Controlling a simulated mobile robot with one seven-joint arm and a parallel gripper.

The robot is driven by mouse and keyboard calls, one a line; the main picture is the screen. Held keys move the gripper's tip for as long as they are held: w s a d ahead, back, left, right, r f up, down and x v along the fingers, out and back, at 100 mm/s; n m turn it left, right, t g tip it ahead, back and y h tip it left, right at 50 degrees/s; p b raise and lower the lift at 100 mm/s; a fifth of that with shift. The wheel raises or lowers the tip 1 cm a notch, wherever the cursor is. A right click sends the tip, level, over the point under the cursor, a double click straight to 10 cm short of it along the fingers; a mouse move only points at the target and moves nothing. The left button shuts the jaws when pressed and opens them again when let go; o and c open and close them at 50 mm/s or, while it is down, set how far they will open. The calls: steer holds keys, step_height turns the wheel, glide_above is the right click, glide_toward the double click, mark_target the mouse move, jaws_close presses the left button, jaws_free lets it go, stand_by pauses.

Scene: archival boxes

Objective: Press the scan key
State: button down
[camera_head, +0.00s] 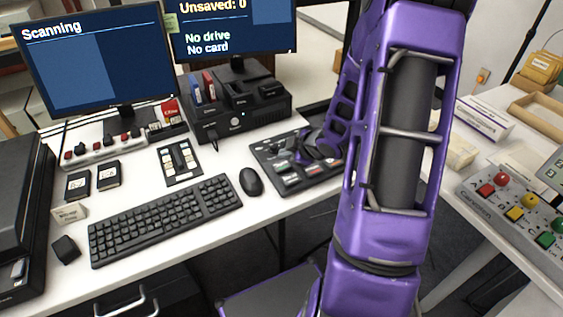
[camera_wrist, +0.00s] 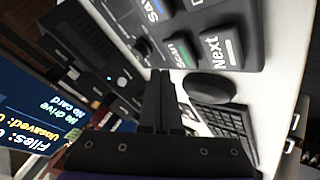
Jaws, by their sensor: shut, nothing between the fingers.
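The dark keypad (camera_head: 264,152) lies on the white desk to the right of the mouse, partly hidden by my arm. In the wrist view the keypad (camera_wrist: 251,28) fills the top, with keys reading "Next" and "Scan" and one partly cut off. The scan key (camera_wrist: 181,52) has a green strip and is smaller in view than the "Next" key (camera_wrist: 216,50). My gripper (camera_wrist: 160,76) is shut and empty, its fingertips close beside the scan key. I cannot tell whether they touch it. In the head view my gripper (camera_head: 310,150) is over the keypad.
The left monitor (camera_head: 95,62) reads "Scanning"; the right monitor (camera_head: 232,28) reads "Unsaved: 0", "No drive", "No card". A black computer box (camera_head: 235,118), keyboard (camera_head: 165,220) and mouse (camera_head: 251,182) are left of the keypad. A button panel (camera_head: 500,205) stands on the right table.

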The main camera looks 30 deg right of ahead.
mark_target(284, 167)
steer(key=shift+r+p, duration=1.5)
steer(key=shift+r, duration=0.45)
steer(key=shift+f, duration=0.1)
steer(key=shift+a, duration=0.15)
